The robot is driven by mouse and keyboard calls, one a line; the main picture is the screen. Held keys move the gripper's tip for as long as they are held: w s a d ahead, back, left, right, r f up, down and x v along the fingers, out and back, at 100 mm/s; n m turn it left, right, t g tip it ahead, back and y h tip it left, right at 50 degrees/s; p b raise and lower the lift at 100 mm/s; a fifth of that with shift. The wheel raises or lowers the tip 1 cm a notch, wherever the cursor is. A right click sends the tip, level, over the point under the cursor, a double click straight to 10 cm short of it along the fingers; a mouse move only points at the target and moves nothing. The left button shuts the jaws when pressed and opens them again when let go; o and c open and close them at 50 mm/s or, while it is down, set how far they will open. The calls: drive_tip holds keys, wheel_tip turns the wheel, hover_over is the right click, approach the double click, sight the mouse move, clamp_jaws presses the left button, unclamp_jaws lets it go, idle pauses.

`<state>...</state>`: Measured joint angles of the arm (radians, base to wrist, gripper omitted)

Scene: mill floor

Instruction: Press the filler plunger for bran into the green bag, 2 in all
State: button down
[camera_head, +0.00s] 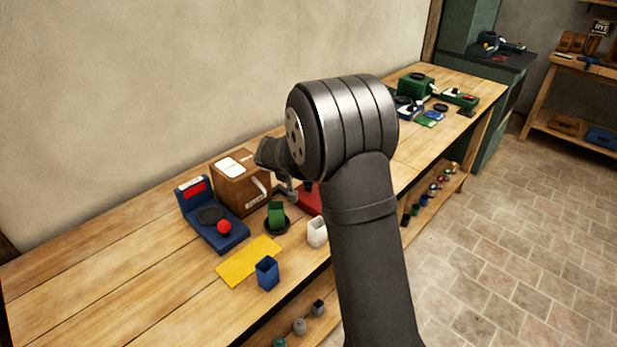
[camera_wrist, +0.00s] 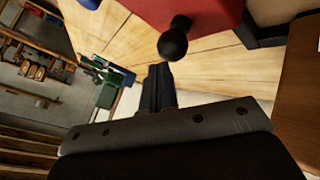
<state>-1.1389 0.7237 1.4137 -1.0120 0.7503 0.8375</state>
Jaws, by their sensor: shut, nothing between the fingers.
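The green bag (camera_head: 277,213) stands on a round black dish in front of the wooden box (camera_head: 228,190) in the head view. The box has a pale lever on its front and a label too small to read. A red device (camera_head: 308,198) is partly hidden behind my arm. In the wrist view a red body (camera_wrist: 190,12) with a black ball knob (camera_wrist: 174,40) is close by. I cannot tell which part is the bran plunger. My gripper (camera_wrist: 158,75) is shut and empty, its fingertips just below the knob in that view, apparently apart from it.
A blue scale (camera_head: 215,230) with a red ball on it stands left of the box. A yellow mat (camera_head: 248,261), a blue cup (camera_head: 267,272) and a white cup (camera_head: 317,232) are near the front edge. Green machines (camera_head: 415,86) stand at the far end.

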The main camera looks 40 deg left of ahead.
drive_tip(key=shift+r, duration=0.55)
drive_tip(key=shift+r, duration=2.55)
drive_tip(key=shift+f, duration=0.15)
wheel_tip(320, 180, up, 4)
